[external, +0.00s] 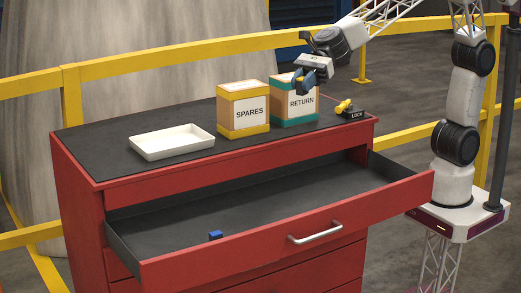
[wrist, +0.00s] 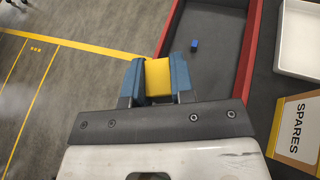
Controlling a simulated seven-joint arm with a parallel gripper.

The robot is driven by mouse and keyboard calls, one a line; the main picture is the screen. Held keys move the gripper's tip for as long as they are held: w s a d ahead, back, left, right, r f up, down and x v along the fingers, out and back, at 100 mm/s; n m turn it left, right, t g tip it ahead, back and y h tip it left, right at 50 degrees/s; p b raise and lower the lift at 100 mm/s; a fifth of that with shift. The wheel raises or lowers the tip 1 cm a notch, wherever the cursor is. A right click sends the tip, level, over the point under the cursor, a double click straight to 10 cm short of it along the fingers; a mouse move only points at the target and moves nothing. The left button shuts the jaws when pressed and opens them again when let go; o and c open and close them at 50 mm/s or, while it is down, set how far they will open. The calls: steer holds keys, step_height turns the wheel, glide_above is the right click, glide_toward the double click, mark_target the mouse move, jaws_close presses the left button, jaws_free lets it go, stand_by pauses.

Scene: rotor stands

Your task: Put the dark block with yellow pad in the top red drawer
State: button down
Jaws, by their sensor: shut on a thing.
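My gripper (external: 305,84) is raised above the cabinet, in front of the RETURN box in the external view. In the wrist view its two blue fingers (wrist: 158,82) are shut on the block with the yellow pad (wrist: 158,78). Only the yellow face shows clearly there; the dark part is hidden. The top red drawer (external: 225,253) is pulled out, with a dark floor. It also shows in the wrist view (wrist: 243,62), ahead and right of the fingers. A small blue block (external: 215,235) lies inside near the drawer's front; the wrist view shows it too (wrist: 194,45).
On the cabinet top stand a white tray (external: 172,142), an orange SPARES box (external: 243,108), a teal RETURN box (external: 294,106) and a yellow-handled item marked LOCK (external: 350,111). Most of the drawer floor is clear. Yellow railings (external: 180,56) run behind the cabinet.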

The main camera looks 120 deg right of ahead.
step_height(320, 180, down, 32)
steer(key=shift+f, duration=0.15)
glide_above(254, 225)
steer(key=w+a, duration=0.3)
steer(key=a, duration=0.2)
steer(key=shift+w+a+f, duration=0.2)
steer(key=shift+f, duration=0.55)
steer(key=shift+f, duration=1.75)
steer(key=shift+f, duration=0.1)
steer(key=c, duration=1)
jaws_free()
